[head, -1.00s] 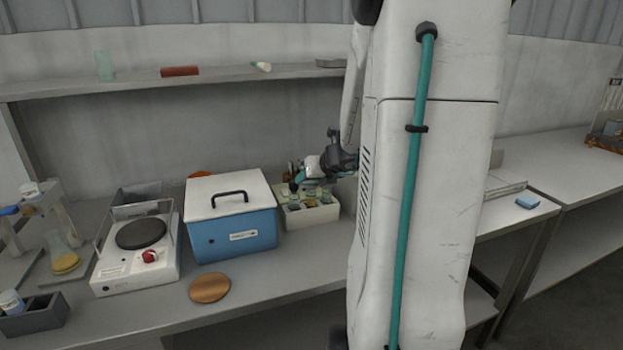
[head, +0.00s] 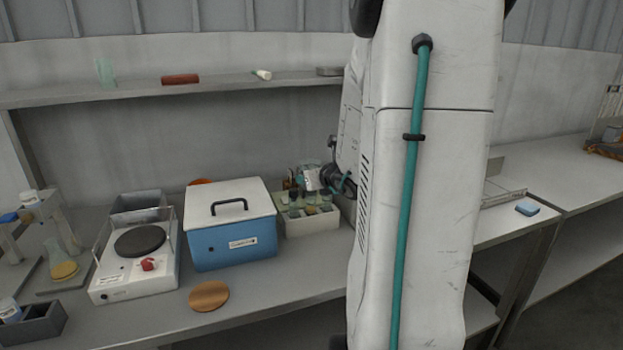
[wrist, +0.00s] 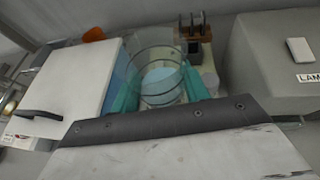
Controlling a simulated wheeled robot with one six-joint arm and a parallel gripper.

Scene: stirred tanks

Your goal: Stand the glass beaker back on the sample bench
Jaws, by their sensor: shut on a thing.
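The clear glass beaker (wrist: 157,78) is between the two teal fingers of my gripper (wrist: 160,88) in the wrist view. My gripper is shut on it. In the head view the beaker (head: 311,174) is small and partly lost against the things behind it, held above the back of the sample bench (head: 265,300), near a pale box of bottles. My gripper (head: 324,178) reaches in from the right, partly behind my white arm. I cannot tell the exact gap between the beaker and the box.
The pale compartment box (head: 312,222) with several bottles stands below the gripper. A blue cooler (head: 235,240) with a white lid is left of it, then a hotplate (head: 130,268). A cork disc (head: 209,296) lies in front. A grey LAM-labelled box (wrist: 280,60) stands right in the wrist view.

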